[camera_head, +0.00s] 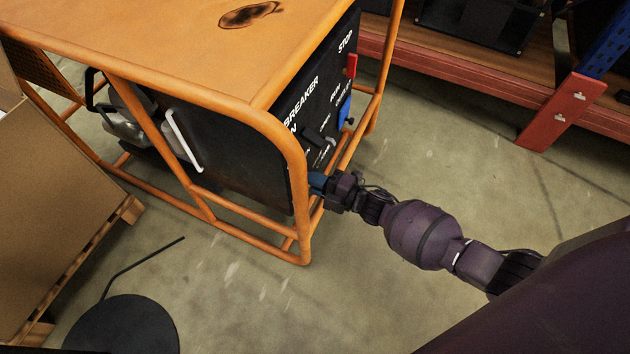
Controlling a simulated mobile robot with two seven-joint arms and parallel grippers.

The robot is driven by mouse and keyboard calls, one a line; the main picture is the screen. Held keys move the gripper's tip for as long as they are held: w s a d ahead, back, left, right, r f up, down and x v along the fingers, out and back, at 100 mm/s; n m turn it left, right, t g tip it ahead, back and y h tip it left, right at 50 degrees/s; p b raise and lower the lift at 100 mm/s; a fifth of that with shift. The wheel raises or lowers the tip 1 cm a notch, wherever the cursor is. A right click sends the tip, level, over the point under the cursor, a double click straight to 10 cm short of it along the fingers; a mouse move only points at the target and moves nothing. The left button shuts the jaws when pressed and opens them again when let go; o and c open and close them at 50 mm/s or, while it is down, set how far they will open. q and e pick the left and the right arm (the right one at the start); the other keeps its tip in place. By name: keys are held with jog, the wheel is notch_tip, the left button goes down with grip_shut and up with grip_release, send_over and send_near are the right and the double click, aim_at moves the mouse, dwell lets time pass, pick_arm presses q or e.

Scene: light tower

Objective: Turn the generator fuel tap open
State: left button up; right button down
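The generator (250,150) stands in an orange tube frame, with its black control panel (322,95) facing right. The panel has white lettering, including BREAKER, RUN and STOP. Near its middle are a dark lever-like part (318,137), a red part (351,66) and a blue part (345,106). I cannot tell which part is the fuel tap; it may be hidden behind the frame or gripper. My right gripper (322,184) comes in from the right and is at the lower panel, beside the frame post. Its fingertips are partly hidden, so I cannot see whether it holds anything. My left gripper is out of view.
The orange frame post (302,200) and lower rails stand close around my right gripper. A cardboard box (60,190) on a pallet is at left, and a black round base with a rod (125,325) is below. Red and blue shelving (560,110) stands at upper right. The floor between is clear.

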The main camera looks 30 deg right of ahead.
pick_arm(q)
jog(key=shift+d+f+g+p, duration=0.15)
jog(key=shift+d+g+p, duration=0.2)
jog(key=shift+p, duration=0.45)
pick_arm(e)
jog(key=shift+w+d+r+m, duration=0.15)
jog(key=shift+d+r+m, duration=0.05)
jog(key=shift+m, duration=2.3)
jog(key=shift+w+d+r+m, duration=0.15)
jog(key=shift+d+r+m, duration=0.05)
jog(key=shift+m, duration=2.3)
jog(key=shift+w+d+r+m, duration=0.15)
jog(key=shift+d+r+m, duration=0.05)
jog(key=shift+m, duration=2.3)
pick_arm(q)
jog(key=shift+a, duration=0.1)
pick_arm(e)
jog(key=c, duration=1.2)
grip_release()
jog(key=shift+o, duration=0.2)
jog(key=shift+d, duration=0.1)
pick_arm(q)
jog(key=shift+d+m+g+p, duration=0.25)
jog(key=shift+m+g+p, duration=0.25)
jog(key=shift+p, duration=0.5)
pick_arm(e)
jog(key=v, duration=1)
jog(key=shift+s+d, duration=0.2)
jog(key=shift+s, duration=0.1)
